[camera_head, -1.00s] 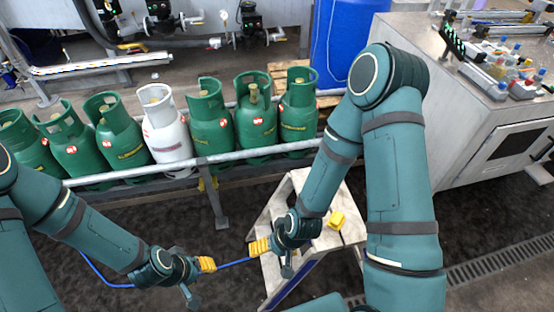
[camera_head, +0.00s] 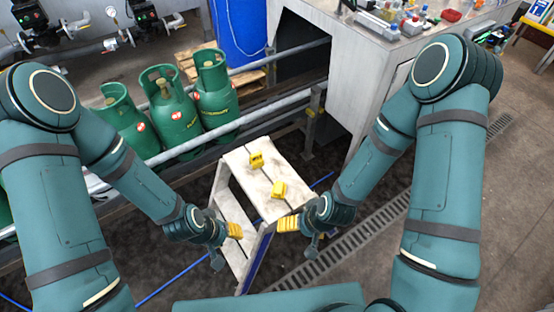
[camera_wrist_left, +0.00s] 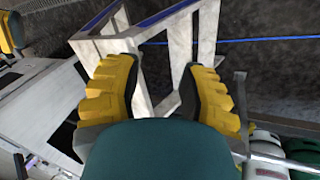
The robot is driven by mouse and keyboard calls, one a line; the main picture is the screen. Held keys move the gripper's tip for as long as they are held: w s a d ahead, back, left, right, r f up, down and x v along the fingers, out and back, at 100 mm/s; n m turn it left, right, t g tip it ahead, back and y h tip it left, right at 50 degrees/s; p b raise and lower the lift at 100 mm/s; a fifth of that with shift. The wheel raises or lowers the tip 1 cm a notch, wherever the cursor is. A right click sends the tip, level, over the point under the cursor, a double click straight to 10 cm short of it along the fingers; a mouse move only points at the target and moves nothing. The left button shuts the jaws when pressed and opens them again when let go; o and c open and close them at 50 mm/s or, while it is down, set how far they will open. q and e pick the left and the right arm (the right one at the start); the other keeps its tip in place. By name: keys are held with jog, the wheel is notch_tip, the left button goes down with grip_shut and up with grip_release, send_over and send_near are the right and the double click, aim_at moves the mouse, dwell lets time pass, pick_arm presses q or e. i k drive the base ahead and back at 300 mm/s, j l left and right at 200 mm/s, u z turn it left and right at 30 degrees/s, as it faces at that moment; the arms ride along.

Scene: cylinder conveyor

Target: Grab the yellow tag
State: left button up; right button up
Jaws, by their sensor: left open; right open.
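Two small yellow pieces lie on the white top of a step stool (camera_head: 262,205) in the head view: a far yellow piece (camera_head: 256,160) and a near yellow piece (camera_head: 279,190). I cannot tell which is the yellow tag. My left gripper (camera_head: 236,231), with yellow fingers, is left of and below the stool top, apart from both pieces. In the left wrist view its fingers (camera_wrist_left: 162,92) are spread with nothing between them. My right gripper (camera_head: 287,224) is at the stool's near right edge, just below the near yellow piece, and is open. Neither piece shows clearly in the wrist view.
Green gas cylinders (camera_head: 176,120) stand behind a metal rail (camera_head: 225,130) at the left. A metal cabinet (camera_head: 330,75) with bottles on top stands behind right. A blue cable (camera_head: 165,288) runs along the floor. A floor drain (camera_head: 345,245) lies right of the stool.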

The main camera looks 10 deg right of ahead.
aim_at(256, 160)
jog(key=i+l+z, duration=0.1)
jog(key=l+z, duration=0.15)
jog(key=i+l+z, duration=0.35)
jog(key=z, duration=0.2)
jog(key=l, duration=0.15)
